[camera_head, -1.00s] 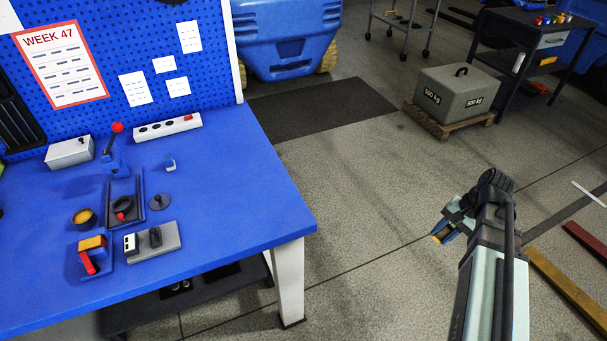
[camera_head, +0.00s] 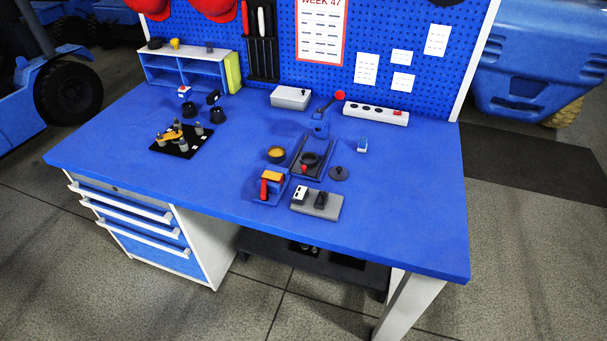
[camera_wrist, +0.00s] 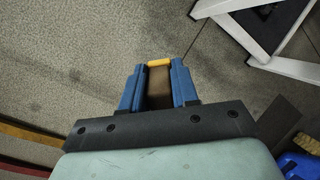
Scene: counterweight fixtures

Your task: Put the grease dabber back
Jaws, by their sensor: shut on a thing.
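In the wrist view my gripper (camera_wrist: 158,85) is shut on a small brown piece with an orange-yellow end (camera_wrist: 160,63), which I take to be the grease dabber. Most of it is hidden between the blue fingers, over bare floor. My gripper is outside the head view. On the blue workbench (camera_head: 400,210) stands a small round pot with yellow-brown contents (camera_head: 276,154). In front of it is a blue holder with an orange block and a red handle (camera_head: 271,184). I cannot tell which spot belongs to the dabber.
Around the pot are a lever press with a red knob (camera_head: 320,122), a black tray (camera_head: 311,160), a round black lid (camera_head: 339,173) and a grey block (camera_head: 317,204). A black peg board (camera_head: 181,142) is at left. The bench's right part is clear.

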